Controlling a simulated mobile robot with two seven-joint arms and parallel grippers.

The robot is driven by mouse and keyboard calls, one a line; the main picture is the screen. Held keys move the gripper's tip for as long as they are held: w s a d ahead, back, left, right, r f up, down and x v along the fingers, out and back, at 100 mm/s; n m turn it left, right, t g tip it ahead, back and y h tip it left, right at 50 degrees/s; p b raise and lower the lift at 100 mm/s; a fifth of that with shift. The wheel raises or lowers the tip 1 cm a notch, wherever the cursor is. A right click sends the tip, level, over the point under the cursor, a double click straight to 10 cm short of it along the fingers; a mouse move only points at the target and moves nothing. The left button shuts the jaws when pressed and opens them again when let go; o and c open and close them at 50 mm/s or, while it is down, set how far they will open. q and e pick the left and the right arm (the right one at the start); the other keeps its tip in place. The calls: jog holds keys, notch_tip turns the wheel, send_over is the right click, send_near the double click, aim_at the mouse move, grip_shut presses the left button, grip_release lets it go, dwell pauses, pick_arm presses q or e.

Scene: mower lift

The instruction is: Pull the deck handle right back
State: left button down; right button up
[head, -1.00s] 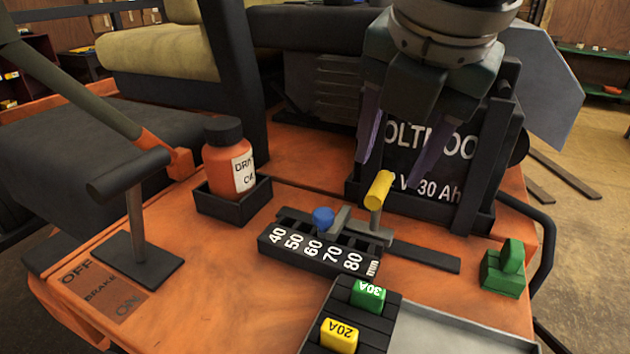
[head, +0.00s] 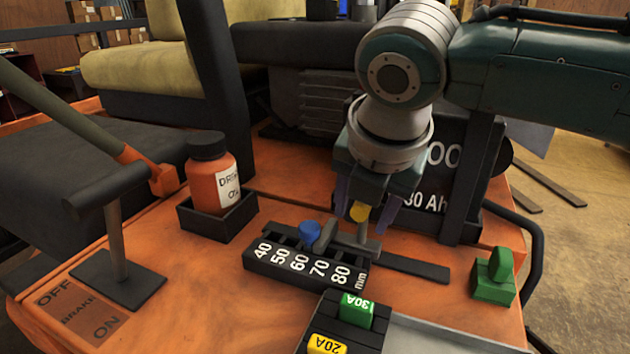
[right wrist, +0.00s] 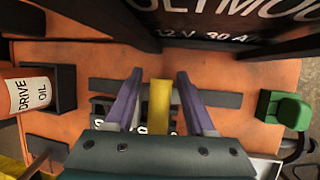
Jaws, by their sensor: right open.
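The deck handle's yellow grip (head: 360,213) stands on a grey lever beside the height scale (head: 305,268), toward its 80 end. The same yellow grip (right wrist: 159,105) is in the middle of the right wrist view. My right gripper (head: 367,212) has come down over it, open, with one purple finger on each side. In the right wrist view small gaps show between the grip and both fingers (right wrist: 160,100). A blue knob (head: 310,232) sits on the scale near 60 and 70. The lever's lower part is partly hidden. My left gripper is not in view.
A drive oil bottle (head: 213,175) stands in a black holder at left. A T-shaped brake lever (head: 115,240) is further left. A battery (head: 440,170) stands close behind my gripper. A green block (head: 494,275) is at right, and a fuse holder (head: 345,325) is in front.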

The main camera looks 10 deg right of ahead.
grip_shut()
dwell(0.3)
dwell(1.1)
